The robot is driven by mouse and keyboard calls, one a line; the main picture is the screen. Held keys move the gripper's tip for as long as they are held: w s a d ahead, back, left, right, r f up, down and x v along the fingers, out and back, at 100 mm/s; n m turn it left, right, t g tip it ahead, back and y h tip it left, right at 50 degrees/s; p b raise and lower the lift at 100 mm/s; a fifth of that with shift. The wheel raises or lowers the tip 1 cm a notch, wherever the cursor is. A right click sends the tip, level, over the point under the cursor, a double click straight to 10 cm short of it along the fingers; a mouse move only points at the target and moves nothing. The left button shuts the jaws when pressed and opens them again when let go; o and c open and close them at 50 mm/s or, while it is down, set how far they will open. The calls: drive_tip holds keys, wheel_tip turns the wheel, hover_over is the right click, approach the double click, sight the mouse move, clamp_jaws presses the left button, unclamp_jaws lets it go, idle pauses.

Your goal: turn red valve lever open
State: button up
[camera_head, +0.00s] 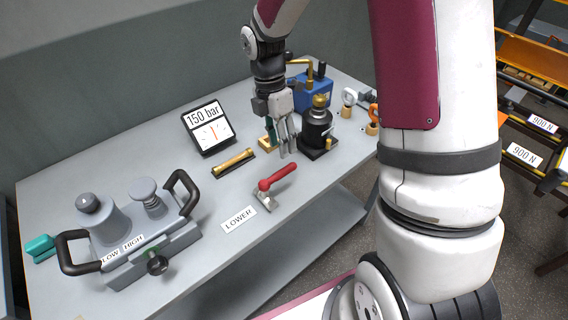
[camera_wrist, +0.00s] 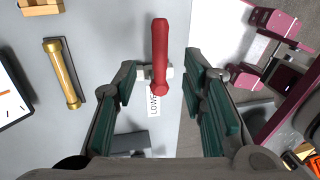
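The red valve lever (camera_head: 277,177) sits on a small metal valve body (camera_head: 264,201) near the front edge of the table, its handle pointing to the right and back. My gripper (camera_head: 285,150) is above the table behind the lever, pointing down. In the wrist view the red lever (camera_wrist: 160,55) stands lengthwise between the two spread green-padded fingers of my gripper (camera_wrist: 162,80). The gripper is open, and no contact with the lever shows. The valve body is partly hidden under the lever there.
A "LOWER" label (camera_head: 239,219) lies by the valve. A brass cylinder (camera_head: 233,162) and a gauge reading 150 bar (camera_head: 208,128) are to the left. A black bottle jack (camera_head: 317,129) stands close right of the gripper. A grey two-handled device (camera_head: 140,254) stands at the front left.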

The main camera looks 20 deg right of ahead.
sight(284, 168)
drive_tip(key=f, duration=0.2)
drive_tip(key=s+f, duration=0.1)
drive_tip(key=f, duration=0.4)
drive_tip(key=shift+s+d+f+p, duration=0.2)
drive_tip(key=shift+s+f+p, duration=0.05)
drive_tip(key=shift+f+p, duration=0.1)
clamp_jaws()
